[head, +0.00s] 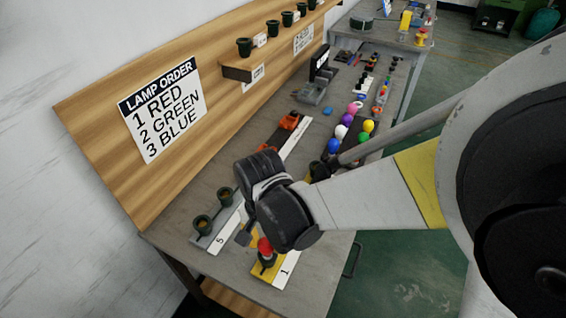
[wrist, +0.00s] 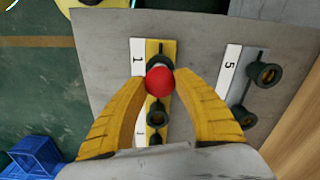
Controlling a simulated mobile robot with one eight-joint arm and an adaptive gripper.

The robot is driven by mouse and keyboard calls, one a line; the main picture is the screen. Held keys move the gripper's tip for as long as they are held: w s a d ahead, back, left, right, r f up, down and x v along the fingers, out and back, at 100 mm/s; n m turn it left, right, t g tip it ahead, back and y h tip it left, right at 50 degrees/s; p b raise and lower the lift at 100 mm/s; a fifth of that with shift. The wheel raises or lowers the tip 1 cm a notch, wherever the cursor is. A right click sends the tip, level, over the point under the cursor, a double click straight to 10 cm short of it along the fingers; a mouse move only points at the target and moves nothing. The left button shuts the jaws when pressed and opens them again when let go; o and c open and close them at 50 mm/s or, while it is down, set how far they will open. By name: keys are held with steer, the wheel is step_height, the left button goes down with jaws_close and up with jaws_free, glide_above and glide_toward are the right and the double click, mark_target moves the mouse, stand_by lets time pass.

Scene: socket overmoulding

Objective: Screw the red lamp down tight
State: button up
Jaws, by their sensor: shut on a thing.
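The red lamp (wrist: 160,82) is a round red ball between my gripper's yellow fingers (wrist: 161,77) in the wrist view. My gripper is shut on it. The lamp is over the far socket (wrist: 159,62) of the yellow strip marked 1 (wrist: 138,62); its lower part and any thread are hidden, so I cannot tell how deep it sits. In the head view the red lamp (head: 265,246) shows just below my wrist, over the yellow strip (head: 283,277), and the fingers are mostly hidden. A second dark socket (wrist: 158,117) on that strip is partly below the fingers.
A grey strip marked 5 (head: 216,242) with two empty dark sockets lies beside the yellow one. Coloured lamps (head: 341,131) and an orange piece (head: 290,121) stand farther back on the bench. A wall board bears the lamp order sign (head: 162,108). A blue crate (wrist: 32,157) is on the floor.

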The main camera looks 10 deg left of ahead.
steer(key=m, duration=0.3)
steer(key=shift+m+b, duration=0.3)
steer(key=shift+b, duration=0.05)
steer(key=shift+m, duration=0.5)
steer(key=m, duration=0.2)
steer(key=shift+f+m, duration=0.1)
steer(key=shift+m, duration=0.2)
steer(key=shift+m+b, duration=0.3)
steer(key=shift+m, duration=0.7)
